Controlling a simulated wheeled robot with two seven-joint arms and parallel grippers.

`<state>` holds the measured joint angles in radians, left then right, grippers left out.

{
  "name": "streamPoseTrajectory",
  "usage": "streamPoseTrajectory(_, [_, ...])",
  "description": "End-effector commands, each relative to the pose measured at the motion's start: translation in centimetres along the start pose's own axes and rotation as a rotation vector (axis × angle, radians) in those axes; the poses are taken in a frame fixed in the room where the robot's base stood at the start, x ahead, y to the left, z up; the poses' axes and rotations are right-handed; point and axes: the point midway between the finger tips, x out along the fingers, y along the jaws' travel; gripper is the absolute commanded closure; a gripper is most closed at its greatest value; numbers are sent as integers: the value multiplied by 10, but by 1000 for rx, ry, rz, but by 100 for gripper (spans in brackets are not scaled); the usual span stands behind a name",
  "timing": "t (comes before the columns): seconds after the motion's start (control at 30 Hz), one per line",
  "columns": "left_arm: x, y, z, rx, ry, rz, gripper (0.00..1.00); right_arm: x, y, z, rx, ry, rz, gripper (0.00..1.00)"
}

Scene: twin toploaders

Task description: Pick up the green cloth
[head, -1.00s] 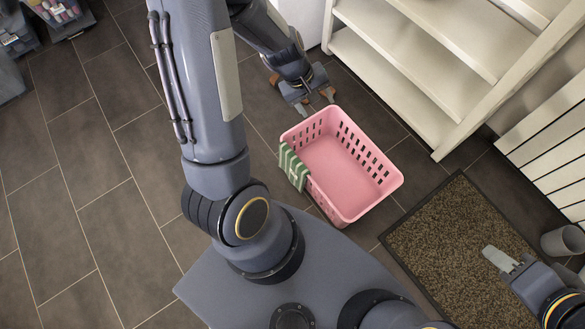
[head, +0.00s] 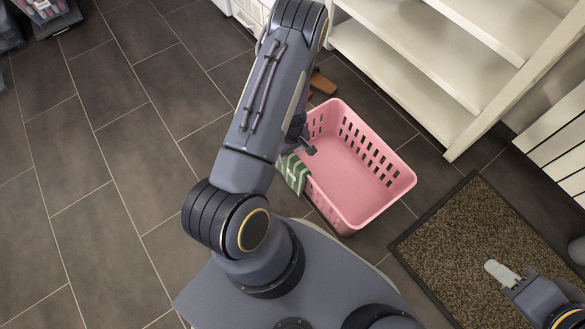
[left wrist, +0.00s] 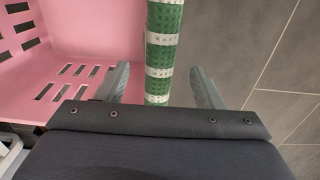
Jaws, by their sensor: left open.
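The green cloth with white stripes hangs over the left rim of the pink basket; it shows in the head view (head: 292,172) and the left wrist view (left wrist: 165,50). The pink basket (head: 350,190) stands on the floor and looks empty inside. My left gripper (head: 306,148) is at the basket's left rim by the cloth, partly hidden by my arm. In the left wrist view its open fingers (left wrist: 160,78) stand on both sides of the cloth, with gaps on each side. My right gripper (head: 503,276) is at lower right above the mat, away from the basket; its jaw opening is unclear.
White shelves (head: 430,75) stand behind the basket. A brown speckled mat (head: 455,235) lies to its right. A small brown object (head: 322,84) lies on the floor behind the basket. The tiled floor on the left (head: 90,190) is clear.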

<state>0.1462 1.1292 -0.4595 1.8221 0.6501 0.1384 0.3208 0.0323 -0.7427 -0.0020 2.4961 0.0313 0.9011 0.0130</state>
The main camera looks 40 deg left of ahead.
Motion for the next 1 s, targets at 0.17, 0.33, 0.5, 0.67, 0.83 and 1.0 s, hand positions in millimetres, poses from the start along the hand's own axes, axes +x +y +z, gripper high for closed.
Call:
streamPoseTrajectory(0.17, [34,1,3,1,-1,-1,39,18,8,9,0,-1,0,64])
streamPoseTrajectory(0.33, [38,1,3,1,-1,0,39,19,8,10,0,0,0,64])
streamPoseTrajectory(0.5, [38,1,3,1,-1,0,44,18,8,9,0,0,0,64])
streamPoseTrajectory(0.67, [38,1,3,2,-1,0,65,18,8,9,0,0,0,64])
streamPoseTrajectory(0.83, [37,1,3,2,-1,0,87,18,8,9,0,0,0,64])
streamPoseTrajectory(1.0, [37,1,3,2,-1,0,100,18,8,9,0,0,0,64])
